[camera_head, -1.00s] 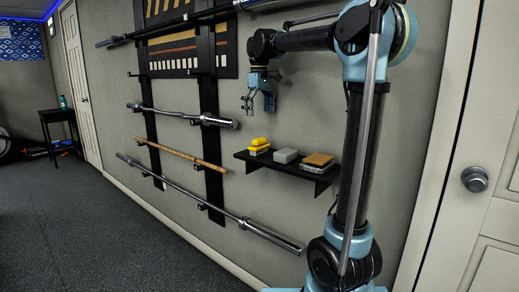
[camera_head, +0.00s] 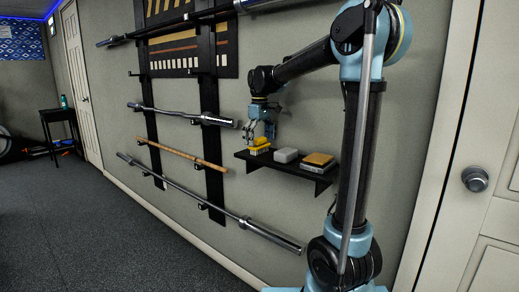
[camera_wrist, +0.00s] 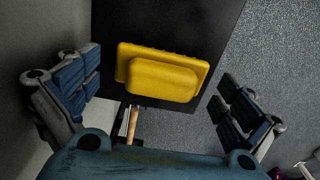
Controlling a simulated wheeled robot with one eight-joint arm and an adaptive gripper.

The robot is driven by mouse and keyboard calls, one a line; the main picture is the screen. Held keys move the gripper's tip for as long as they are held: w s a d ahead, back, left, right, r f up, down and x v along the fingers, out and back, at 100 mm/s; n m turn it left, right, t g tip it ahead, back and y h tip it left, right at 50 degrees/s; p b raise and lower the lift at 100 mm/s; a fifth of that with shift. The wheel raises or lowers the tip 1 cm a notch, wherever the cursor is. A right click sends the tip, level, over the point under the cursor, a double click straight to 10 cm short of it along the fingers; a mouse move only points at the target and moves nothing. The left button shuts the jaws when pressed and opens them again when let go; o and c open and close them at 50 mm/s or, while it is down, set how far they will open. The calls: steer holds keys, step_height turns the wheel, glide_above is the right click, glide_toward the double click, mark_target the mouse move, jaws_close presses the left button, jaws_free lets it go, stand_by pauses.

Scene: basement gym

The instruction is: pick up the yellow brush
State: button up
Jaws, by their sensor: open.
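The yellow brush (camera_head: 259,147) lies at the left end of a small black wall shelf (camera_head: 285,167). It shows a raised yellow grip on a wider yellow base, and pale bristles underneath in the head view. In the wrist view the brush (camera_wrist: 162,73) is seen from above, at the upper middle. My gripper (camera_head: 259,140) is just above the brush, pointing down. I cannot tell whether a finger touches the brush.
A grey block (camera_head: 286,155) and a tan-topped block (camera_head: 318,159) stand on the shelf to the right of the brush. A barbell end (camera_head: 215,119) on the wall rack is close to the left of my gripper. The floor below is clear.

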mark_target(259, 138)
steer(key=shift+f, duration=0.5)
steer(key=c, duration=1)
steer(key=shift+c, duration=0.2)
steer(key=shift+r, duration=0.1)
step_height(259, 138, up, 10)
steer(key=shift+f, duration=0.1)
